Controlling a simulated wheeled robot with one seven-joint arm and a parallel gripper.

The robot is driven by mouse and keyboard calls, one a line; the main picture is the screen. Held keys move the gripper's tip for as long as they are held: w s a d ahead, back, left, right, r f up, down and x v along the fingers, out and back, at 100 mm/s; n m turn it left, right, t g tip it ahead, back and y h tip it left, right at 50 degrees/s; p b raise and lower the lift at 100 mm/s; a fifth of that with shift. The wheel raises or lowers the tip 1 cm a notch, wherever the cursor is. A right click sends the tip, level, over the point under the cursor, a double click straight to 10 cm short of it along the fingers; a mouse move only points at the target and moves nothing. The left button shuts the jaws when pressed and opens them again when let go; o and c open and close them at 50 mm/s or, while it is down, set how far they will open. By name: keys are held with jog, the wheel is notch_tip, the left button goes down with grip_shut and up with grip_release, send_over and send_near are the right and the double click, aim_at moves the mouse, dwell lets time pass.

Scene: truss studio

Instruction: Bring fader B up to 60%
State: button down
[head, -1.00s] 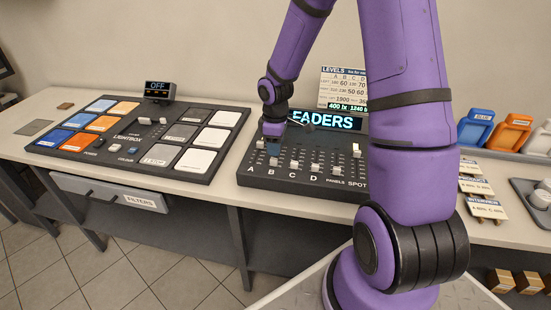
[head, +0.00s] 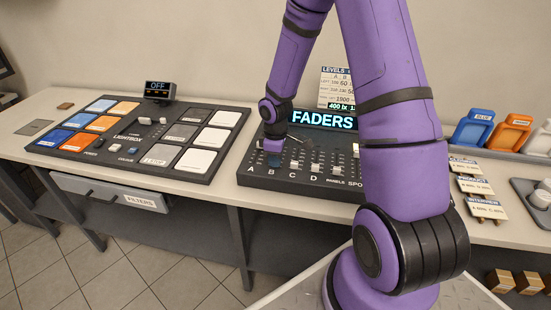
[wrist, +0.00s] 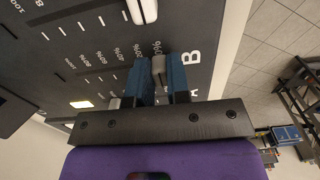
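The fader panel (head: 300,183) stands on the bench, with faders labelled A, B, C and D. My gripper (head: 272,160) is down at fader B in the head view; the fader is mostly hidden there. In the wrist view my gripper's two blue fingers (wrist: 162,80) stand on either side of the pale knob of fader B (wrist: 158,65), with little or no gap showing. I cannot tell whether they press on it. The knob is near the low, 0% end of its scale, beside the letter B. The knob of fader C (head: 294,165) stands to the right.
The FADERS display (head: 323,120) stands behind the panel, with a levels sheet (head: 337,88) above it, partly hidden by my arm. The lightbox panel (head: 140,137) lies to the left. Another fader knob (wrist: 140,10) shows close by in the wrist view.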

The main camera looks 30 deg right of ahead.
jog(key=shift+w+d, duration=1.85)
jog(key=shift+w, duration=0.05)
jog(key=c, duration=1.1)
grip_release()
notch_tip(320, 180, up, 11)
jog(key=shift+f, duration=0.1)
